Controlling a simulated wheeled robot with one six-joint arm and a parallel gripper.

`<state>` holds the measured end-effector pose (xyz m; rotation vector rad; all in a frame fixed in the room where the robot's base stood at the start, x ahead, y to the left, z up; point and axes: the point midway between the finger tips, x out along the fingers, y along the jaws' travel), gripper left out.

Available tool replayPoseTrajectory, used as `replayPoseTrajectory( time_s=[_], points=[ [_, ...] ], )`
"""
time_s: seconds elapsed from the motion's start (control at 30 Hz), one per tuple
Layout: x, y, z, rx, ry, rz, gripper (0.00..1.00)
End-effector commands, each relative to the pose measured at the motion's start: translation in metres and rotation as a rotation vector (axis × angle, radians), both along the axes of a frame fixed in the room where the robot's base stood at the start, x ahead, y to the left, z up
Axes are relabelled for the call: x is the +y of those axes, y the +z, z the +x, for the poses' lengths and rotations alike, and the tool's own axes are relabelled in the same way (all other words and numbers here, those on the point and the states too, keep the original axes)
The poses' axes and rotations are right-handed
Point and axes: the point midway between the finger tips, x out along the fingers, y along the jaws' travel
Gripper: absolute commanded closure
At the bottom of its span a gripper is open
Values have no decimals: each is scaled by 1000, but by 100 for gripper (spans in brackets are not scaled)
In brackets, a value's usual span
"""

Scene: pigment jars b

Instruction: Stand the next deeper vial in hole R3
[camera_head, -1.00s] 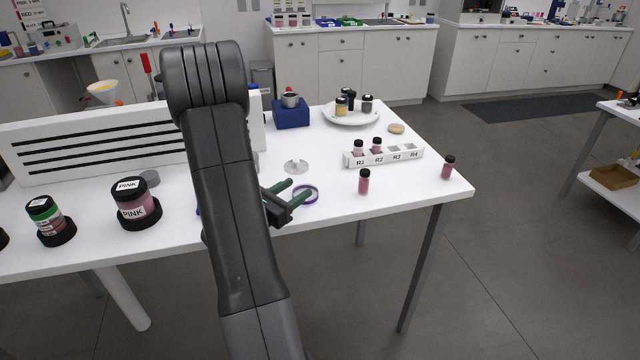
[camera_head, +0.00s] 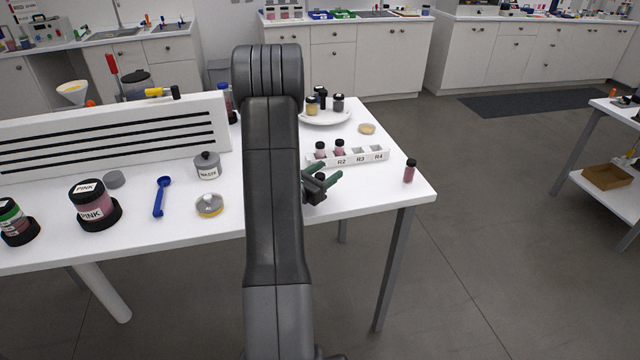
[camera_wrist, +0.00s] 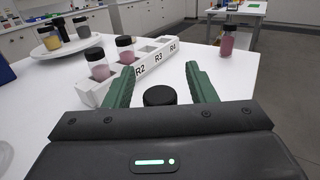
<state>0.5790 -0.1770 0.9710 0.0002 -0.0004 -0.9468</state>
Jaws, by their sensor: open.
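The white rack (camera_head: 376,157) has pink, black-capped vials in R1 (camera_head: 320,151) and R2 (camera_head: 339,148). Holes R3 (camera_head: 358,151) and R4 are empty. My gripper (camera_head: 325,173) is open in front of the rack, its green fingers pointing toward it. A standing vial's black cap (camera_wrist: 160,95) shows between and slightly behind the fingertips in the wrist view; its body is hidden by my gripper. I cannot tell whether the fingers touch it. Another vial, deeper pink (camera_head: 410,171), stands apart at the table's right edge; it also shows in the wrist view (camera_wrist: 228,40).
A white plate (camera_head: 325,118) with several jars stands behind the rack, with a tan disc (camera_head: 367,129) beside it. A waste pot (camera_head: 207,166), blue scoop (camera_head: 161,197) and PINK jar (camera_head: 89,203) are left of my arm. The table between rack and right-hand vial is clear.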

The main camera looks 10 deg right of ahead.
Motion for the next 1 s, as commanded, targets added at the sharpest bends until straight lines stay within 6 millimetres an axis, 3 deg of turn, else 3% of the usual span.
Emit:
replayPoseTrajectory(
  time_s=[0.17,0.43,0.77,1.0],
  points=[
    [0,-1,0,0,1,0,49],
    [0,0,0,1,1,1,97],
    [0,1,0,0,1,0,97],
    [0,18,0,-3,0,0,97]
  ],
)
